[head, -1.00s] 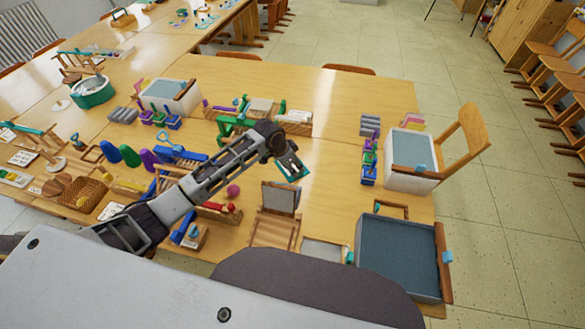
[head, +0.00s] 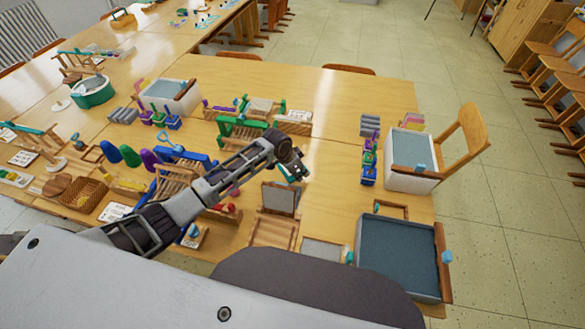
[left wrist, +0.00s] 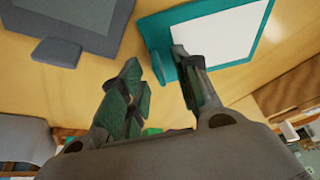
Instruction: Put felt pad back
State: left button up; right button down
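My left gripper (head: 295,170) is over the middle of the near table in the head view. In the left wrist view its two dark fingers (left wrist: 156,72) stand apart. A flat white piece with a teal rim (left wrist: 212,32) lies just beyond the right fingertip, and its teal tab (left wrist: 157,52) shows in the space between the fingers. I cannot tell whether a finger touches it. In the head view only small teal parts show around the gripper. I cannot tell whether this piece is the felt pad. My right gripper is out of view.
A grey flat shape with a tab (left wrist: 75,28) lies left of the fingers. A grey framed panel (head: 282,199) is close below the gripper. A large grey-blue vat (head: 442,268) and a white tub (head: 392,178) stand right. The table's far middle (head: 345,95) is clear.

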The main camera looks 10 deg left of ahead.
pick_arm(q)
jog(key=shift+c, duration=0.2)
grip_shut()
jog(key=shift+r, duration=0.1)
notch_tip(320, 180, up, 10)
dwell(0.8)
